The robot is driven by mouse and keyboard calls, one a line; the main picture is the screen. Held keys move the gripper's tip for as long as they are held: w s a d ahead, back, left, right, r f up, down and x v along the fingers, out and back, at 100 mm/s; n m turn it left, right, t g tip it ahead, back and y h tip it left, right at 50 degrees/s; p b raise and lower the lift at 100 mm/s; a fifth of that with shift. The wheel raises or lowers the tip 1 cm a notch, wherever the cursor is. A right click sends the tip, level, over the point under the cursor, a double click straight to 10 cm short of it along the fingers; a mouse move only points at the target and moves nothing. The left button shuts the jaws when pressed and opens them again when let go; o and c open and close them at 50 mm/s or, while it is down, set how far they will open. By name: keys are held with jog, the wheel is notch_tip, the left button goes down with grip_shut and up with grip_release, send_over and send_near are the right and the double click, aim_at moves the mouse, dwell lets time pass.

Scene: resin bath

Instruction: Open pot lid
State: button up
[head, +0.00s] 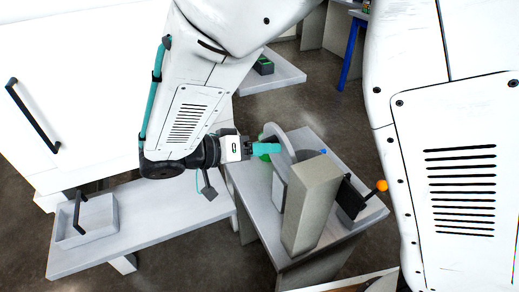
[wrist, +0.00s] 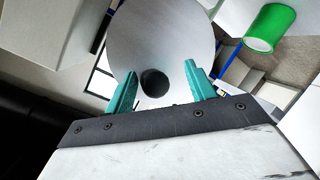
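The pot lid looks like a large light grey disc (wrist: 165,40) with a round black knob (wrist: 155,83) in the wrist view. In the head view, the disc (head: 280,142) stands nearly edge-on beside a tall beige block on a grey table. My gripper (wrist: 162,82) has its two teal fingers spread, one on each side of the knob, with visible gaps. In the head view, my gripper (head: 268,148) points right, close to the disc's face. Whether the fingers touch the disc is unclear. The pot's inside is hidden.
The beige block (head: 312,205) stands close right of the disc. A black lever with an orange ball (head: 382,185) is further right. A green cylinder (wrist: 270,27) is nearby. A lower table (head: 165,222) at left holds a handled tray (head: 88,232).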

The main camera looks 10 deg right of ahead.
jog(key=v, duration=0.7)
jog(key=shift+a, duration=0.4)
jog(key=shift+s+r, duration=0.1)
